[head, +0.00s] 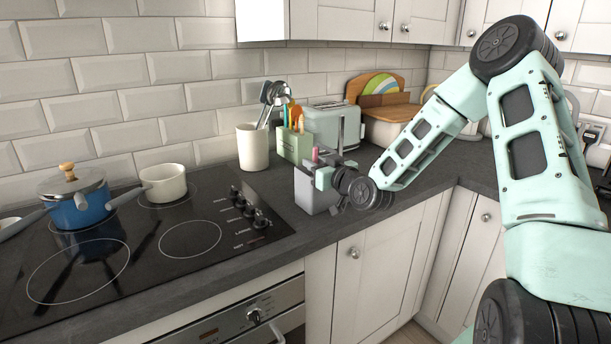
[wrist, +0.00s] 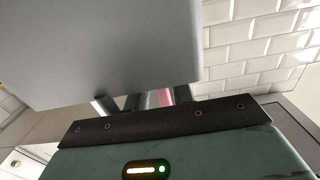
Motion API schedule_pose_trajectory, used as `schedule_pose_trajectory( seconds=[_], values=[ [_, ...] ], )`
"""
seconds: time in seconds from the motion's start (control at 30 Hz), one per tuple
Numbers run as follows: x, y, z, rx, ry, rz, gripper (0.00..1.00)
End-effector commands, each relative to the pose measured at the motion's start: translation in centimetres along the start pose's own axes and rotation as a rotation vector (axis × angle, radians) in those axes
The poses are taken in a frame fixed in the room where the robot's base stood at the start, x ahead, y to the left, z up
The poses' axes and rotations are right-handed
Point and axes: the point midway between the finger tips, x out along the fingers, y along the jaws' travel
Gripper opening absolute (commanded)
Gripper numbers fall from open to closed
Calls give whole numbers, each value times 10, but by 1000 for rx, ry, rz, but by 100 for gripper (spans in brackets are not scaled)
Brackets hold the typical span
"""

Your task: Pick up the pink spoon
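The pink spoon shows only as a small pink piece (head: 315,154) above a grey, box-like holder (head: 313,192) on the worktop. In the wrist view it is a narrow pink strip (wrist: 164,97) between my dark fingers, and the rest is hidden. The grey holder fills much of the wrist view (wrist: 110,45) and covers the fingertips. My gripper (head: 325,172) is at the holder's upper right side, close to the pink piece. Its fingers (wrist: 160,100) stand apart, with a light gap beside the pink strip. I see no clear grip on it.
A white crock (head: 252,148) with ladles, a green utensil box (head: 294,147) and a toaster (head: 334,126) stand behind. The black hob (head: 150,240) is left, with a blue pot (head: 80,208) and white saucepan (head: 163,183). Wooden boards (head: 385,101) stand further back.

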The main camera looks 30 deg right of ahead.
Motion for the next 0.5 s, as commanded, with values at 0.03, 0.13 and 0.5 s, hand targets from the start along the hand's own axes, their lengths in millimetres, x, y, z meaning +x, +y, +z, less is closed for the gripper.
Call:
schedule_pose_trajectory(
  seconds=[0.03,0.13,0.5],
  values=[
    [-2,0,0,1,-1,1,25],
    [-3,0,0,1,-1,1,25],
    [-3,0,0,0,0,1,0]
  ],
)
